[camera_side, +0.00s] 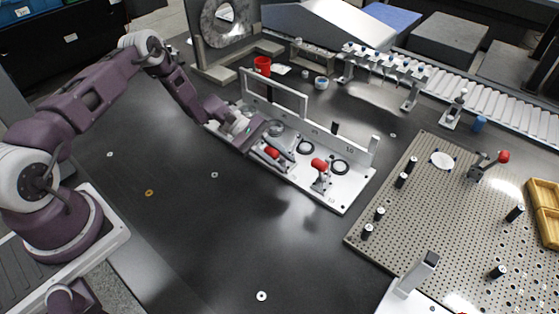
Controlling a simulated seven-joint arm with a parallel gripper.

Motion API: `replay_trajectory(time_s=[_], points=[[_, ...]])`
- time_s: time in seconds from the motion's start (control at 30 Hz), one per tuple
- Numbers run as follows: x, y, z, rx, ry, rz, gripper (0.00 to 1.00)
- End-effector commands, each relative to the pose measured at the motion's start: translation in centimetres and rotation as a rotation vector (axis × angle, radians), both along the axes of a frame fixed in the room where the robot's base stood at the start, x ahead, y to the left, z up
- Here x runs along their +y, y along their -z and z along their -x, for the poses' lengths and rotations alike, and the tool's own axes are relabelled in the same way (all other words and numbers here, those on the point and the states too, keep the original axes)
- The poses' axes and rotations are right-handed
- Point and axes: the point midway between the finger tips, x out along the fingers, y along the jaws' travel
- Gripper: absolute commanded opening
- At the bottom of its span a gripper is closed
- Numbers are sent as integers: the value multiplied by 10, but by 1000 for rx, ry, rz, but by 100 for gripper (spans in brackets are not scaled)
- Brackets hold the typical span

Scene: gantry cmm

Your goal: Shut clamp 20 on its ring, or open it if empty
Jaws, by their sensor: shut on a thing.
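A white fixture plate (345,192) with a raised back frame holds a row of clamps. My gripper (256,136) is down at the left part of the plate, just left of that low handle. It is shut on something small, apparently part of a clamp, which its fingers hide. The plate's numbers are too small to tell surely which clamp is 20.
The frame (304,103) rises just behind my gripper. A perforated board (430,215) with black pegs and another red-handled clamp (503,157) is at right. The dark table in front is mostly clear.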

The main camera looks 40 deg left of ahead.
Motion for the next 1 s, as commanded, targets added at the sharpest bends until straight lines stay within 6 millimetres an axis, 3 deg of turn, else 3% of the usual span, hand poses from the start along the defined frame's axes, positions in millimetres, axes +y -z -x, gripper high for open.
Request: replay_trajectory(time_s=[0.33, 0.37, 0.47, 0.77, 1.0], points=[[0, -1, -1, 0, -2, 2, 0], [0, -1, -1, 0, -2, 2, 27], [0, -1, -1, 1, -1, 1, 46], [1, -1, -1, 1, -1, 0, 47], [41, -16, 3, -2, -4, -1, 47]])
